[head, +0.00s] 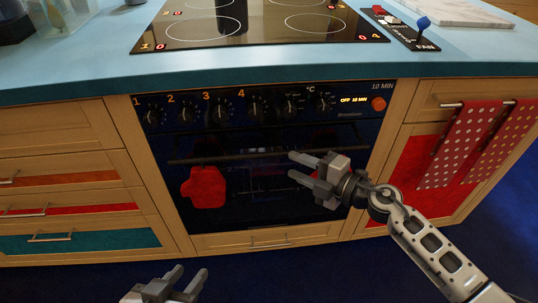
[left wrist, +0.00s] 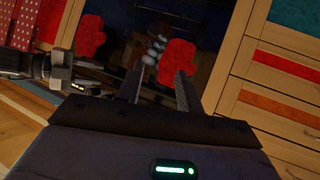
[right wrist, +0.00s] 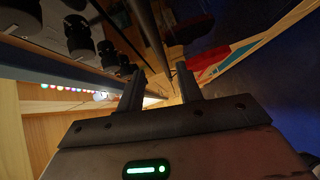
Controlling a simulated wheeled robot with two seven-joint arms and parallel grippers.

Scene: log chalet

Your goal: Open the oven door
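The oven door (head: 255,200) is dark glass and shut. Its bar handle (head: 240,156) runs across near the top, with a red mitt (head: 204,187) hanging at the left. My right gripper (head: 292,166) is open in front of the handle's right part. In the right wrist view the bar (right wrist: 152,35) runs toward the gap between its fingers (right wrist: 160,85); I cannot tell whether they touch it. My left gripper (head: 190,277) is open and empty, low in front of the oven. The left wrist view shows the mitt (left wrist: 177,60) beyond its fingers (left wrist: 158,82).
Knobs (head: 215,110) line the panel above the door. A blue counter (head: 90,68) with a black hob (head: 260,22) lies above. Drawers (head: 70,210) stand left; a red-fronted cabinet (head: 420,165) with dotted towels (head: 455,145) stands right. Blue floor (head: 80,282) in front is clear.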

